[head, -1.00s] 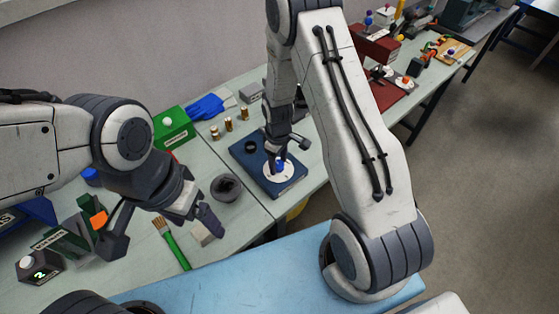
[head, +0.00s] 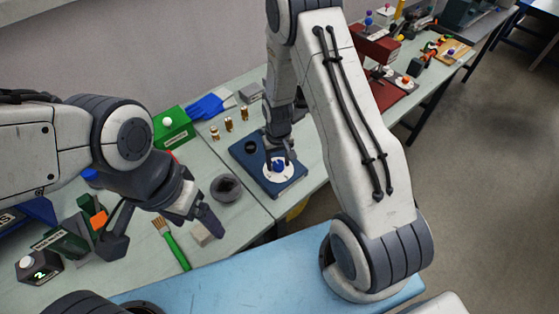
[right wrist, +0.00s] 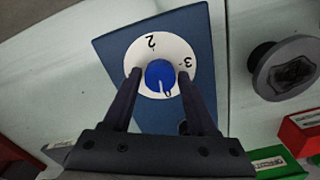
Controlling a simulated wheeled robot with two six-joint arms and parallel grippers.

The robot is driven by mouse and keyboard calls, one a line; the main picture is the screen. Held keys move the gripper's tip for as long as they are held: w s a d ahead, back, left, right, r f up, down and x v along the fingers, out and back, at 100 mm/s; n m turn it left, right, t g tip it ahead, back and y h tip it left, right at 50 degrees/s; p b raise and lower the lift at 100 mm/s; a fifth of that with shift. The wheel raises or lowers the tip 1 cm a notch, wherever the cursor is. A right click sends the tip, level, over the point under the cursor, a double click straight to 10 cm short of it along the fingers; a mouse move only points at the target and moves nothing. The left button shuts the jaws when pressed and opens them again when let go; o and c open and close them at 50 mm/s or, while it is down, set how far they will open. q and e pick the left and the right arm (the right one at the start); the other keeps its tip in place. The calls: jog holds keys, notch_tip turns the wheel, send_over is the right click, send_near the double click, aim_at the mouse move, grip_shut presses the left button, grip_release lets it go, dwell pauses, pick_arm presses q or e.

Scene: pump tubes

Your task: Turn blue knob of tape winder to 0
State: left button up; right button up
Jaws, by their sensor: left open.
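The tape winder is a dark blue box (head: 256,178) on the bench in the head view; it also shows in the right wrist view (right wrist: 112,48). Its blue knob (right wrist: 159,75) sits on a white dial (right wrist: 150,53) marked 2 and 3. A white line on the knob points down toward a partly hidden mark, possibly the 0. My right gripper (right wrist: 160,74) is open, with one finger on each side of the knob and small gaps visible. In the head view it partly covers the knob (head: 279,165). My left gripper (head: 208,214) is open and empty, above the bench at left.
A green box (head: 172,126), small brass parts (head: 229,125) and a blue glove (head: 208,105) lie behind. A green-handled brush (head: 176,250) lies near my left gripper.

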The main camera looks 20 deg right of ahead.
grip_shut()
jog(key=shift+n, duration=0.5)
jog(key=o, duration=0.6)
grip_release()
jog(key=shift+c, duration=0.2)
